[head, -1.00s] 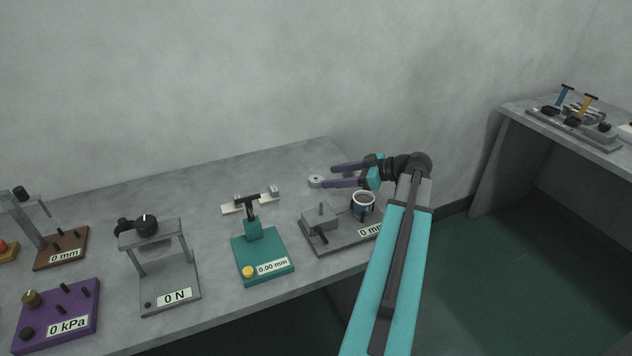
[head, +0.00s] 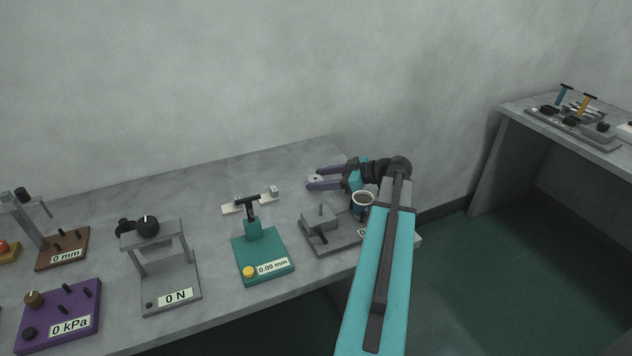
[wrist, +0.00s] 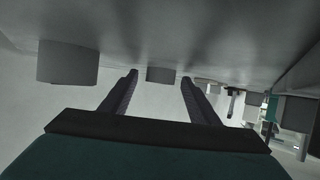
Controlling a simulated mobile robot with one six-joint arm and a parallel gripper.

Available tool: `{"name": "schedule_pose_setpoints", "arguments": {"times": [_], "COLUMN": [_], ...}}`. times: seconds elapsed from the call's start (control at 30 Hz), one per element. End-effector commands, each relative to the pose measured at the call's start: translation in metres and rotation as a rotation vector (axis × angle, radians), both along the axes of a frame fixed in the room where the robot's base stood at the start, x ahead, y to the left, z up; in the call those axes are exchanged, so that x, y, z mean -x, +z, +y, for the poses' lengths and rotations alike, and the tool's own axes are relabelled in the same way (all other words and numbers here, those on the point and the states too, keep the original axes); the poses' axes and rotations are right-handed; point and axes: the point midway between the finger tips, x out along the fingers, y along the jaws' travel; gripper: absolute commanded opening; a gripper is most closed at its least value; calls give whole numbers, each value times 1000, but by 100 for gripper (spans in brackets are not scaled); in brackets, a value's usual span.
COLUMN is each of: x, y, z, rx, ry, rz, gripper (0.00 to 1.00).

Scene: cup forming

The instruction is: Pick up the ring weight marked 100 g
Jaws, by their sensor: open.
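A small pale ring weight (head: 316,178) lies on the table near its back right part, and its marking is not legible. My gripper (head: 313,179) reaches in low from the right, with its two purple fingers apart on either side of the ring. In the wrist view, which looks upside down, a small grey block-like shape (wrist: 160,75) shows between the open fingertips (wrist: 159,77), apparently the ring seen edge-on. A gap shows on both sides of it. A larger grey shape (wrist: 67,64) stands to the left there; I cannot tell what it is.
A grey fixture (head: 335,235) with a cup (head: 362,203) stands just in front of my gripper. A pale strip with small blocks (head: 240,207) and a teal gauge (head: 262,262) are to the left.

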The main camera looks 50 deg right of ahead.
Motion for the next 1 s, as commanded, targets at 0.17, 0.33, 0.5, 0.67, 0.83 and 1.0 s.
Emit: {"name": "schedule_pose_setpoints", "arguments": {"times": [0.17,0.33,0.5,0.67,0.83,1.0], "x": [0,0,0,0,-1,-1], "y": [0,0,0,1,6,18], "z": [0,0,0,0,0,0], "rx": [0,0,0,0,1,1], "ry": [0,0,1,1,1,1], "rz": [0,0,-1,-1,-2,-2], "gripper": [50,22,10,10,10,10]}}
